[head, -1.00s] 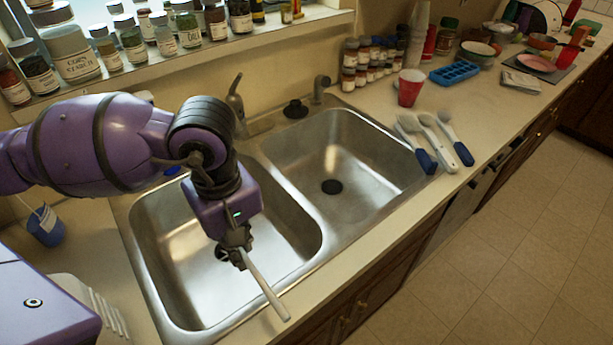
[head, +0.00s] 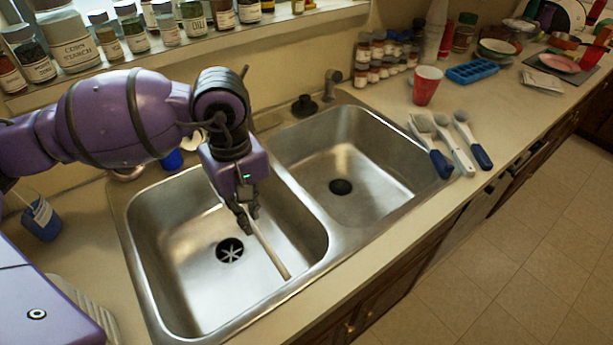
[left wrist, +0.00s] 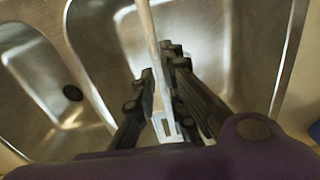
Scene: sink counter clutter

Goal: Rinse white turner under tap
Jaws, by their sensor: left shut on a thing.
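The white turner (head: 270,254) is a thin pale bar in my left gripper (head: 248,222). The gripper is shut on it above the left basin (head: 190,285). The turner's free end slants down and right, toward the front rim near the divider. In the left wrist view the turner (left wrist: 149,35) runs up between the fingers (left wrist: 163,85), and a squared end with a slot shows on the near side. My right gripper is out of view.
The right basin (head: 345,150) is empty. Several utensils (head: 440,140) lie on the counter right of it, near a red cup (head: 426,86) and a blue ice tray (head: 472,71). Jars line the windowsill. A blue cup (head: 42,220) stands at left.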

